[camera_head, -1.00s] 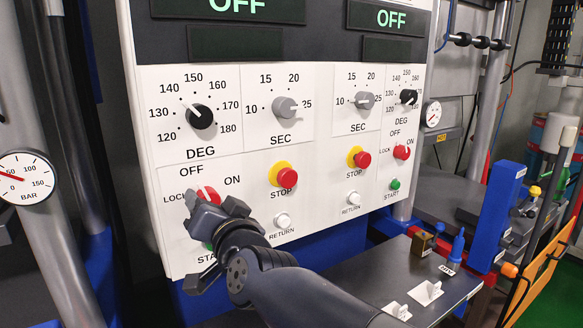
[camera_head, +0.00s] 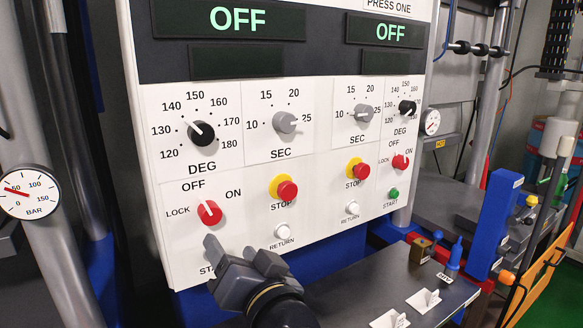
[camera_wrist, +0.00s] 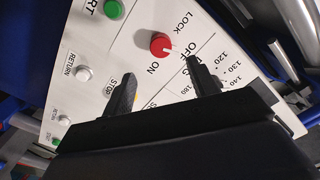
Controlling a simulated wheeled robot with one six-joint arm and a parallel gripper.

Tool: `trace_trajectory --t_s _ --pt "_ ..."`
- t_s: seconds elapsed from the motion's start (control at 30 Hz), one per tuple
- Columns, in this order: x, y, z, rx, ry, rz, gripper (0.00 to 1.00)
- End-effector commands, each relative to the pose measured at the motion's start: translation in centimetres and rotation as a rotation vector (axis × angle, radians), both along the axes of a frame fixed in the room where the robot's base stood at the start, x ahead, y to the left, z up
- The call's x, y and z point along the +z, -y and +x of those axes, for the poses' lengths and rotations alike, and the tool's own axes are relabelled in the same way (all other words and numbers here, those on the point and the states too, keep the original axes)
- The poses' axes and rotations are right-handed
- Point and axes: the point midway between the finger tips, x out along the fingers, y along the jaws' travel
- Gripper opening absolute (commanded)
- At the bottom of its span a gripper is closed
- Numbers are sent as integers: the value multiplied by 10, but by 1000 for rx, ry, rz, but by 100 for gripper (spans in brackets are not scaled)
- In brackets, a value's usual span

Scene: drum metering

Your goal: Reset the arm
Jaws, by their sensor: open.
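My gripper (camera_head: 238,256) is in front of the lower left part of the white control panel (camera_head: 240,185). Its jaws are apart with nothing between them. The red OFF/LOCK/ON knob (camera_head: 209,212) is just above the fingers, its white mark pointing up toward OFF. In the wrist view the two fingers of my gripper (camera_wrist: 160,72) stand apart below the red knob (camera_wrist: 161,44), with a gap to it. In the head view the gripper covers the left START button; a green button (camera_wrist: 113,8) shows at the top of the wrist view.
A red STOP button (camera_head: 287,190) and a white RETURN button (camera_head: 282,231) are right of the gripper. A grey table (camera_head: 370,290) with small white pieces (camera_head: 423,300) lies at lower right. A pressure gauge (camera_head: 30,193) and post stand at left.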

Motion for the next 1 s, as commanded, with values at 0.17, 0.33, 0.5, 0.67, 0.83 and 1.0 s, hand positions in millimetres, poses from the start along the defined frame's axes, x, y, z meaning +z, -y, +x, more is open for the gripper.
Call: trace_trajectory --t_s 0.17,0.33,0.5,0.67,0.83,1.0 --pt "-3 -15 25 -2 0 -2 56" --pt "-3 -28 47 -1 -2 -1 56" --pt "-2 -42 69 -2 0 -1 56" --pt "-2 -55 90 -2 -1 -1 56" --pt "3 -56 94 -1 88 -148 56" --pt "3 -55 94 0 202 -334 56"
